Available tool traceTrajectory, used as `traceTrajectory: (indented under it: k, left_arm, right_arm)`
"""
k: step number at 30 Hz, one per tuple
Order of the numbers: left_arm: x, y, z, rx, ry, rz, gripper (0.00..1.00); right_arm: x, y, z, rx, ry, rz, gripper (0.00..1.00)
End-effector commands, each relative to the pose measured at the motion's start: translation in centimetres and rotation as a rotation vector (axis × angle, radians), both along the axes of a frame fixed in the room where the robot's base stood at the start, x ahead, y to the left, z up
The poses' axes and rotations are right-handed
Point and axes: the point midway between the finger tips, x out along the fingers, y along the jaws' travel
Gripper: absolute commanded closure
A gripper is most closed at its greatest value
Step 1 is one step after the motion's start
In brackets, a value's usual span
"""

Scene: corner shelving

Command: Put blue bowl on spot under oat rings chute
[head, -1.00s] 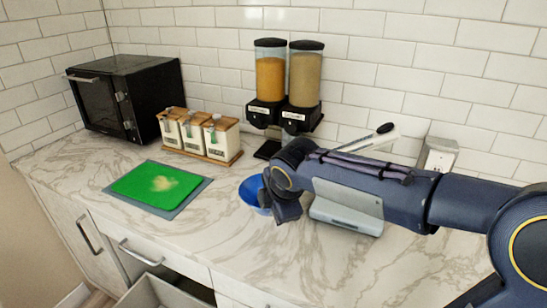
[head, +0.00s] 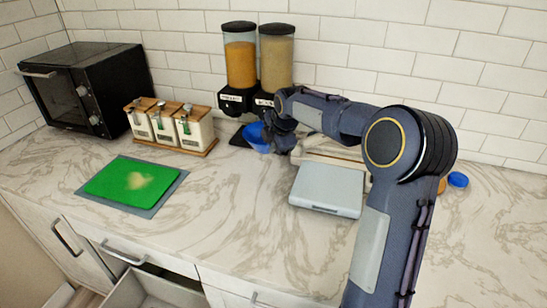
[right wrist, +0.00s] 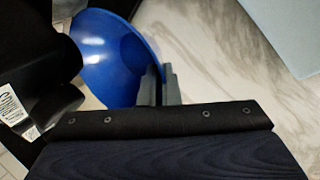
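The blue bowl (head: 257,138) is at the foot of the two-hopper dispenser, by the black base plate (head: 238,138). It also shows in the right wrist view (right wrist: 105,60). My right gripper (right wrist: 158,85) is shut on its rim, with one finger on each side; in the head view the gripper (head: 272,138) partly hides the bowl. The left hopper (head: 240,65) holds orange-yellow food and the right hopper (head: 275,60) beige food. Their labels are too small to read. I cannot tell whether the bowl touches the base. My left gripper is out of view.
A wooden rack of white canisters (head: 163,128) stands left of the dispenser. A black oven (head: 85,88) is further left. A green board (head: 133,182) lies in front. A flat grey device (head: 327,190) is under my right arm. A drawer (head: 155,288) is open below.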

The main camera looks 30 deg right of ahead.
Motion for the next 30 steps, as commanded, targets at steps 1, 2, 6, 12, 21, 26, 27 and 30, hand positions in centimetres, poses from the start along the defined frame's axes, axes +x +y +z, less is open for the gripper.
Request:
traceTrajectory:
  k: [1, 2, 6, 12, 21, 26, 27, 30]
  left_arm:
    - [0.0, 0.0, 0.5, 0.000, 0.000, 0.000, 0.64]
    - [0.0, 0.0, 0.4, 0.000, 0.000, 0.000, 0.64]
    - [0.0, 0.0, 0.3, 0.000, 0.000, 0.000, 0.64]
    - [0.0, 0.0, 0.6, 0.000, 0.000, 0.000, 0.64]
    - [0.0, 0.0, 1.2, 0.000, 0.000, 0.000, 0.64]
    - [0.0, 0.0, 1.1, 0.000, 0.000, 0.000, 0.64]
    - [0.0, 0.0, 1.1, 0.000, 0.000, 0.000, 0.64]
    - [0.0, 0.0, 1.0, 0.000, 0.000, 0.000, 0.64]
  right_arm:
    - [0.6, -0.8, 0.2, -0.001, -0.002, -0.001, 1.00]
    - [0.6, -0.7, -0.4, 0.000, 0.002, 0.000, 1.00]
    - [0.5, -0.5, -1.8, -0.001, -0.001, 0.001, 1.00]
    - [0.4, -0.5, -4.3, 0.000, 0.004, 0.001, 1.00]
    - [0.7, -0.8, -6.9, 0.000, -0.003, 0.000, 1.00]
    - [0.7, -0.8, -6.9, -0.001, -0.003, 0.001, 1.00]
    - [0.7, -0.8, -7.0, -0.001, -0.003, 0.001, 1.00]
    - [0.7, -0.8, -7.2, 0.000, 0.000, 0.001, 0.92]
